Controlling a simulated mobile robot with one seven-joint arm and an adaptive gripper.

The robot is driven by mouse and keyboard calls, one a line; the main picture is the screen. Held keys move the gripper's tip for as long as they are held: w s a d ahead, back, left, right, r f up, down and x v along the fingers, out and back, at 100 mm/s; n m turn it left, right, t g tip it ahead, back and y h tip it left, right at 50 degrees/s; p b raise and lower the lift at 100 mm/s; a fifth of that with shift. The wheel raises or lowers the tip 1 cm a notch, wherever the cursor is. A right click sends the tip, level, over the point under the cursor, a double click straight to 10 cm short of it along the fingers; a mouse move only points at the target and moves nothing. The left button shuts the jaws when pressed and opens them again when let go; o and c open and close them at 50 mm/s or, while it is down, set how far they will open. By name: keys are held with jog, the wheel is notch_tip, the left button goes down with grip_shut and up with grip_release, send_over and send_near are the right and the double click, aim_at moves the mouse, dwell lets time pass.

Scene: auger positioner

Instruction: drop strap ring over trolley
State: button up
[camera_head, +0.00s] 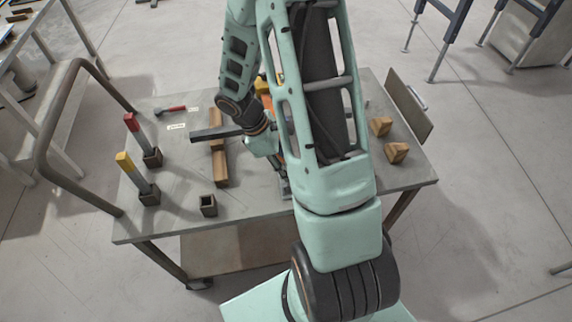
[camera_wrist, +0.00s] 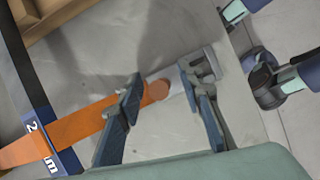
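The trolley (camera_head: 262,203) is a grey metal-topped table on wheels. My gripper (camera_wrist: 160,74) is open in the wrist view, its two dark fingers apart. An orange bar-like piece (camera_wrist: 85,122) with a dark blue band marked "2 m" (camera_wrist: 45,145) runs from the lower left under the left finger to a round orange end (camera_wrist: 158,90). A grey forked metal piece (camera_wrist: 205,64) lies beyond it by the right finger. The fingers hold nothing that I can make out. In the head view my arm hides most of the gripper. I cannot identify the strap ring for certain.
On the left of the trolley stand a red-topped bar (camera_head: 132,122) and a yellow-topped bar (camera_head: 125,161) in dark sockets. An empty dark socket (camera_head: 208,206) stands near the front edge. A wooden block (camera_head: 219,163) lies mid-table, and wooden wedges (camera_head: 396,152) lie at right.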

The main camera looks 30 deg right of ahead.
jog(key=v, duration=1.2)
